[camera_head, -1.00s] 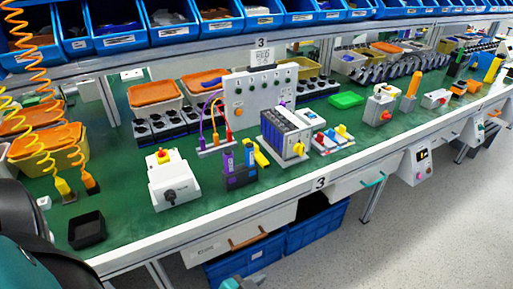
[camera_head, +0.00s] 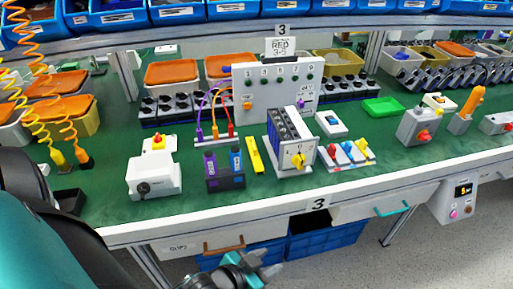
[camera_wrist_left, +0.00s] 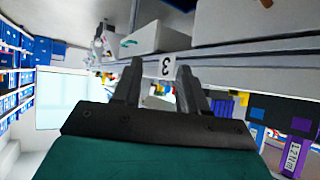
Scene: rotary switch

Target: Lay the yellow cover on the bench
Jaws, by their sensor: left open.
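A narrow yellow piece (camera_head: 254,155), which looks like the yellow cover, is on the green bench top (camera_head: 215,212) between the block with purple and blue parts and the rotary switch unit. I cannot tell whether it lies fully flat. My left gripper (camera_head: 256,272) is open and empty, low in front of the bench edge and apart from the cover. In the left wrist view its open fingers (camera_wrist_left: 160,88) face the bench front with the number 3 label. My right gripper is not in view.
A white box with a red-and-yellow button (camera_head: 155,178) stands left of the purple-and-blue block (camera_head: 224,172). A base with coloured levers (camera_head: 346,154) stands right of the switch. A panel with cables (camera_head: 275,88) is behind. Blue bins (camera_head: 325,243) are under the bench.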

